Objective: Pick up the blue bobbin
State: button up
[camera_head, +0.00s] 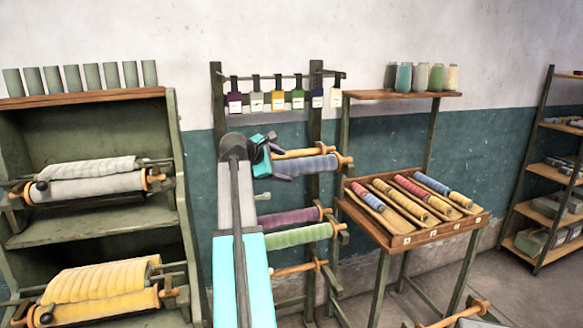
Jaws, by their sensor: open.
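A blue-violet bobbin (308,166) lies level across the upper part of the upright rack, with a wooden end at its right. My gripper (278,158) is at its left end, dark jaws apart. The gripper covers that left end, and I cannot tell whether the jaws touch the bobbin. A smaller blue bobbin (432,184) lies at the back right of the slanted wooden tray (400,241), away from my gripper.
A purple bobbin (290,217) and a green bobbin (298,236) sit lower on the rack. Coloured tags (277,100) hang above. A shelf unit (85,232) with white and yellow rolls stands left. Jars (404,78) stand on a shelf above the tray.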

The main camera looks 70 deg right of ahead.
aim_at(291, 168)
jog(key=shift+s+d+f, duration=0.1)
jog(key=shift+d+f, duration=0.15)
jog(key=shift+d, duration=0.05)
jog(key=shift+d, duration=0.15)
jog(key=shift+p+x, duration=1.2)
jog(key=shift+x, duration=1.25)
jog(key=shift+c, duration=0.4)
jog(key=c, duration=1.4)
